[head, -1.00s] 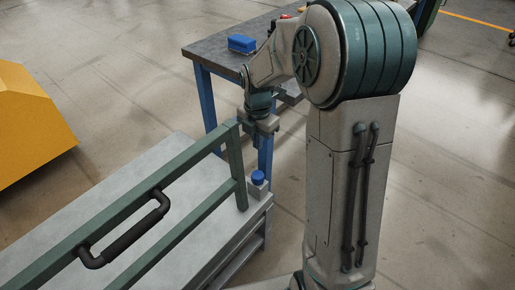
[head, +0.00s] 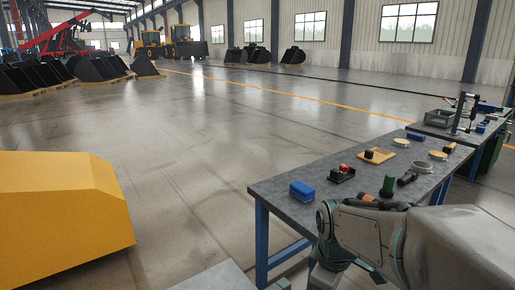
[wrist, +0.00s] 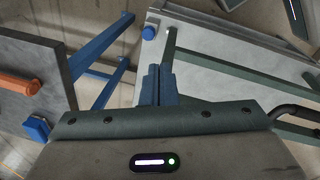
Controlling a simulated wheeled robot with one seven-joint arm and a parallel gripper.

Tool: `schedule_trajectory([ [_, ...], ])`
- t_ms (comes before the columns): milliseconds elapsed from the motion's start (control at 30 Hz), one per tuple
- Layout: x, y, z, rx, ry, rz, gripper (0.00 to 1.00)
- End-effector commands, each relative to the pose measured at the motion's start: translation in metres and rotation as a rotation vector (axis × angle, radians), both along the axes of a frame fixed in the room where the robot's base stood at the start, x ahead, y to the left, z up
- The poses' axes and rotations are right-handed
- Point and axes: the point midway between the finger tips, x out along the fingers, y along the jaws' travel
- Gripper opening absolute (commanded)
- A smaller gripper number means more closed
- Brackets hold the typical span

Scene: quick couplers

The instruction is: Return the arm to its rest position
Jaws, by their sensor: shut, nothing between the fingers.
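My gripper (wrist: 159,85) shows in the wrist view with its two blue-grey fingers together and nothing between them. It points down over the gap between a pale grey cart top (wrist: 215,50) and a workbench (wrist: 30,75). A blue round cap (wrist: 149,32) sits at the cart top's corner, beyond the fingertips and apart from them. In the head view only part of my arm shows at the lower right; the gripper is out of that picture.
In the head view the workbench (head: 280,188) holds a blue block (head: 302,191), a red-and-black part (head: 342,172), a green cylinder (head: 388,185) and other small parts. A yellow block-shaped body (head: 60,210) stands at left. The floor between is open. A dark green frame (wrist: 240,66) crosses the cart.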

Motion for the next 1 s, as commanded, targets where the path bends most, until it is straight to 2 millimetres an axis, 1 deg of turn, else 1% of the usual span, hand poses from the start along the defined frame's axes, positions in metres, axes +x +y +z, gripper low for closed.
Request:
schedule_trajectory([
  [33,-0.012,0.0,0.025,0.016,-0.019,-0.099,0.0],
  [100,-0.027,0.0,0.042,0.044,-0.041,-0.25,0.0],
  [233,-0.053,-0.001,0.069,0.104,-0.075,-0.521,0.0],
  [300,-0.065,-0.001,0.08,0.135,-0.089,-0.65,0.0],
  [400,-0.078,-0.002,0.09,0.174,-0.103,-0.797,0.0],
  [500,-0.087,-0.002,0.095,0.201,-0.11,-0.894,0.0],
  [600,-0.091,-0.002,0.096,0.215,-0.113,-0.944,0.0],
  [1000,-0.091,-0.002,0.095,0.218,-0.113,-0.955,0.0],
])
